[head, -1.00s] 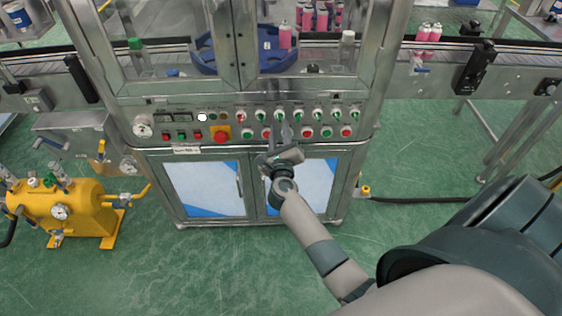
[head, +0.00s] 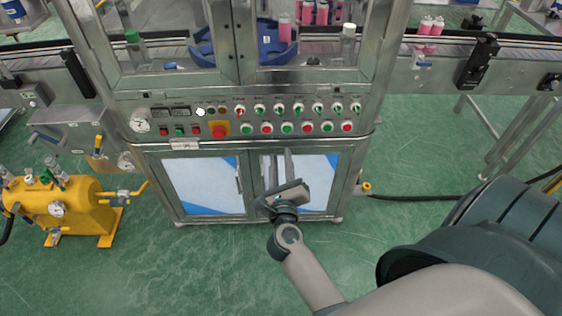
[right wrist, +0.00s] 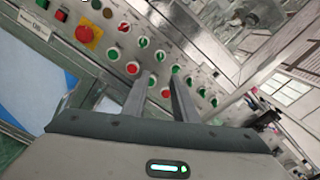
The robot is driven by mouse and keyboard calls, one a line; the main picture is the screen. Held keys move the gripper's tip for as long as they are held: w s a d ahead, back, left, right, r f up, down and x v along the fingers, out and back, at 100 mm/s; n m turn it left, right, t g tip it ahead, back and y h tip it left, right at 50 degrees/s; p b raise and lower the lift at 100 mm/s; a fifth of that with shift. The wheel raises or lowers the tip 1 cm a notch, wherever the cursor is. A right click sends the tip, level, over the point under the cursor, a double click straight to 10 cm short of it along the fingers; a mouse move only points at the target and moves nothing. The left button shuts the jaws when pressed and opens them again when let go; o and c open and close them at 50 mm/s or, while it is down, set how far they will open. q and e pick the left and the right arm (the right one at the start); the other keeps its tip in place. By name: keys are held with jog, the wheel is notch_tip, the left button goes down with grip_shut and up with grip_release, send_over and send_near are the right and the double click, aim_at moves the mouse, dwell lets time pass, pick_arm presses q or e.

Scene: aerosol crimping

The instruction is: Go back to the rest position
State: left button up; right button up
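My right gripper (head: 277,163) is in front of the machine's lower cabinet doors, below the control panel (head: 190,108). Its two fingers point up toward the panel and stand apart with nothing between them. In the right wrist view the open fingers (right wrist: 158,100) show against the panel's rows of red and green buttons and knobs. The fingers look clear of the panel in the head view. My left gripper is not in view.
The crimping machine (head: 240,75) holds a blue round fixture (head: 203,55) and pink cans (head: 285,30) behind its windows. A conveyor (head: 425,60) runs through it. A yellow pump unit (head: 62,208) stands at left. A dark hose (head: 415,197) lies at right. Green floor is clear in front.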

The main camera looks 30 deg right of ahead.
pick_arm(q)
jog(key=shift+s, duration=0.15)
